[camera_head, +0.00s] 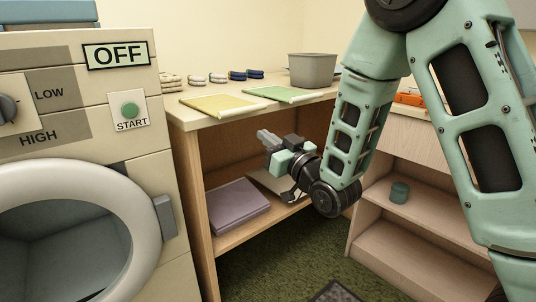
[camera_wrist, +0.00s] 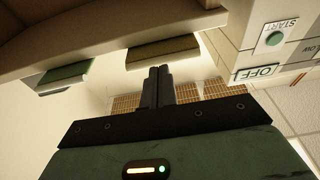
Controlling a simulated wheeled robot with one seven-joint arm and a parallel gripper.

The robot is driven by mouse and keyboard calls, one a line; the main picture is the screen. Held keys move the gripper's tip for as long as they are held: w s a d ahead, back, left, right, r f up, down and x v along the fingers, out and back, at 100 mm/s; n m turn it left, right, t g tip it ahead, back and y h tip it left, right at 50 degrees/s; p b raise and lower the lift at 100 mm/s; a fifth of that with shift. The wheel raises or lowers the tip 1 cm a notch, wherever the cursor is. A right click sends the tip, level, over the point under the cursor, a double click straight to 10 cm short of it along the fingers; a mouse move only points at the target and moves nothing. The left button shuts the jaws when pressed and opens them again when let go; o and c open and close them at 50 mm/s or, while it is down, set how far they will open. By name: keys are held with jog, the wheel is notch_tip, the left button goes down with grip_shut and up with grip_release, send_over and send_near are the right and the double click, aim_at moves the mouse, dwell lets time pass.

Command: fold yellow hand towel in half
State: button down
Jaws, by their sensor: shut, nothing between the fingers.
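The yellow hand towel (camera_head: 218,104) lies flat on the wooden counter, close to its front edge. In the wrist view the towel's edge (camera_wrist: 162,52) shows just beyond my fingertips, as a darker olive strip at the counter's edge. My gripper (camera_head: 263,136) is below counter height, in front of the counter and to the right of the yellow towel in the head view. Its fingers (camera_wrist: 159,74) are shut together with nothing between them. They look apart from the towel. I cannot tell how many layers the towel has.
A green towel (camera_head: 278,94) lies right of the yellow one. Behind are a grey bin (camera_head: 312,70) and several small rolled items. A purple folded cloth (camera_head: 236,205) lies on the shelf below. The washer (camera_head: 90,150) stands left, its round door frame jutting forward.

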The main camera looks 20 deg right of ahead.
aim_at(244, 108)
jog(key=f+p+x, duration=0.2)
jog(key=p+x, duration=0.2)
jog(key=x, duration=0.5)
jog(key=shift+w+r+p, duration=0.15)
jog(key=shift+r+p, duration=0.45)
jog(key=shift+r, duration=1.05)
jog(key=shift+w+r+p, duration=0.15)
jog(key=shift+r+p, duration=0.4)
jog(key=shift+r, duration=1.1)
jog(key=shift+w+a+r+p, duration=0.25)
jog(key=shift+w+r+p, duration=0.2)
jog(key=shift+w+r, duration=0.35)
jog(key=shift+w+a+r+p, duration=0.2)
jog(key=shift+w+r+p, duration=0.3)
jog(key=shift+r, duration=0.45)
jog(key=shift+w+a+r+p, duration=0.25)
jog(key=shift+w+r+p, duration=0.1)
jog(key=shift+w+r, duration=0.5)
jog(key=shift+r, duration=0.15)
